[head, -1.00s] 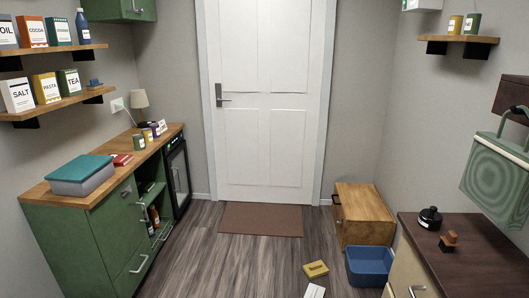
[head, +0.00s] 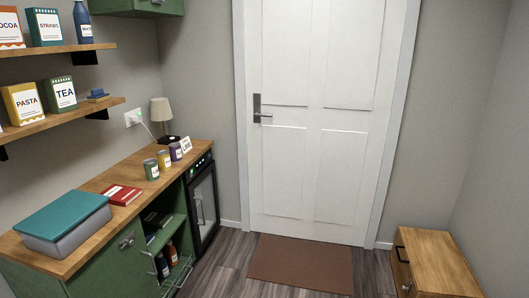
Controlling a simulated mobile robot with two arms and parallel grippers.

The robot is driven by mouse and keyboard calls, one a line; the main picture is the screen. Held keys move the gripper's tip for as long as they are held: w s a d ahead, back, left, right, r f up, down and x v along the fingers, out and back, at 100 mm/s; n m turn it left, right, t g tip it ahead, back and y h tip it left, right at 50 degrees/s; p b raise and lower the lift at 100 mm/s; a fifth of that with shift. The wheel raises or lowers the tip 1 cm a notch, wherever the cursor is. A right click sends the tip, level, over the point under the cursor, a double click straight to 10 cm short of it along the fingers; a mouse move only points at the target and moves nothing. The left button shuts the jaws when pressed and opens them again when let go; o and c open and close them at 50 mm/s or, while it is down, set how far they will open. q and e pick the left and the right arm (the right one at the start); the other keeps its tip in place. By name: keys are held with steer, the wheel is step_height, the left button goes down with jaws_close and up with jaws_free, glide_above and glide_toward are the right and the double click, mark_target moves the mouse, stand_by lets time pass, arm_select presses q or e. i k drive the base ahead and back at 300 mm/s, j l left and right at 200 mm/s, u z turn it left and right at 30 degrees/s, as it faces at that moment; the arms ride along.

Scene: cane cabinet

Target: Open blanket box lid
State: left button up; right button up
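The wooden blanket box (head: 440,262) stands on the floor at the lower right of the head view, beside the door and near the right wall. Its flat wooden lid is down and looks closed. The box's near part is cut off by the bottom edge of the picture. Neither of my grippers is in view.
A green cabinet (head: 110,268) with a wooden top runs along the left wall, with a teal-lidded box (head: 66,217) on it. A white door (head: 320,110) is ahead, with a brown mat (head: 301,263) before it. Floor between cabinet and box looks clear.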

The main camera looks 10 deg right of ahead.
mark_target(438, 266)
steer(key=i+z, duration=0.1)
steer(key=i, duration=0.35)
steer(key=i+j+z, duration=0.1)
steer(key=i, duration=0.35)
steer(key=i+j+z, duration=0.1)
steer(key=i, duration=0.35)
steer(key=i+j+z, duration=0.1)
steer(key=i, duration=0.35)
steer(key=j, duration=0.1)
